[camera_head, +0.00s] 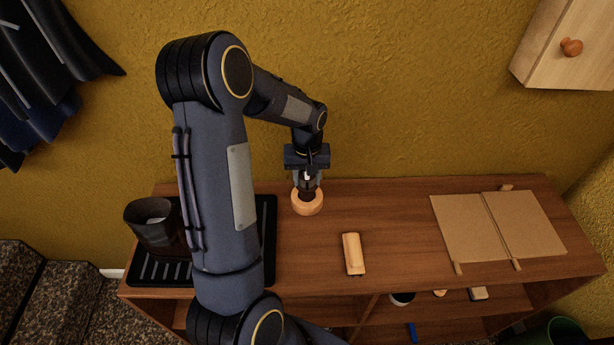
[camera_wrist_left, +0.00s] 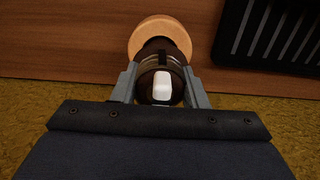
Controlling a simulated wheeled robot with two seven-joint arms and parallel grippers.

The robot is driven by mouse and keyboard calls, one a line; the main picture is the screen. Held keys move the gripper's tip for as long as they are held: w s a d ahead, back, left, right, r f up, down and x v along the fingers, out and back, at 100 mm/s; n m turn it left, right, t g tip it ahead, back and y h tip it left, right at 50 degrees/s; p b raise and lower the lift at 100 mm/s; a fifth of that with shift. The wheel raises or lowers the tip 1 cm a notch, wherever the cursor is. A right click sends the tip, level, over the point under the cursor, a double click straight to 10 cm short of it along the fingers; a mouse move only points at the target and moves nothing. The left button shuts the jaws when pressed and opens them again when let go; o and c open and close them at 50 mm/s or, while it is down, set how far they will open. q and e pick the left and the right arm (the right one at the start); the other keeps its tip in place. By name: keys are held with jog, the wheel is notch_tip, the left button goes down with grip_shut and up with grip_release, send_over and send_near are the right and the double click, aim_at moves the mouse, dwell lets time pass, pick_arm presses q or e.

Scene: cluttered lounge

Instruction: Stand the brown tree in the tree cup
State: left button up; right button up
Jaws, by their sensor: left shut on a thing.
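The brown tree (camera_wrist_left: 158,91), dark brown and rounded with a white patch on its end, is between the fingers of my left gripper (camera_head: 307,183). The gripper is shut on it and points down. The tree cup (camera_head: 307,206), a round pale wooden ring, stands on the wooden shelf top near the wall; it also shows in the left wrist view (camera_wrist_left: 178,32). The tree's lower end overlaps the cup's opening and looks upright there. I cannot tell whether it rests on the cup's bottom. My right gripper is not in view.
A black ribbed tray (camera_head: 265,235) and a dark cup-shaped container (camera_head: 150,225) are on the left of the shelf top (camera_head: 390,210). A pale wooden block (camera_head: 353,254) lies in front of the cup. A flat tan board (camera_head: 497,227) lies at right. A cabinet (camera_head: 570,45) hangs at upper right.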

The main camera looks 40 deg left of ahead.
pick_arm(q)
jog(key=shift+f+b, duration=0.6)
jog(key=shift+f, duration=0.2)
jog(key=o, duration=1.2)
jog(key=shift+c, duration=0.2)
jog(key=shift+r, duration=0.1)
notch_tip(320, 180, up, 8)
jog(key=shift+f, duration=0.25)
jog(key=shift+r, duration=0.15)
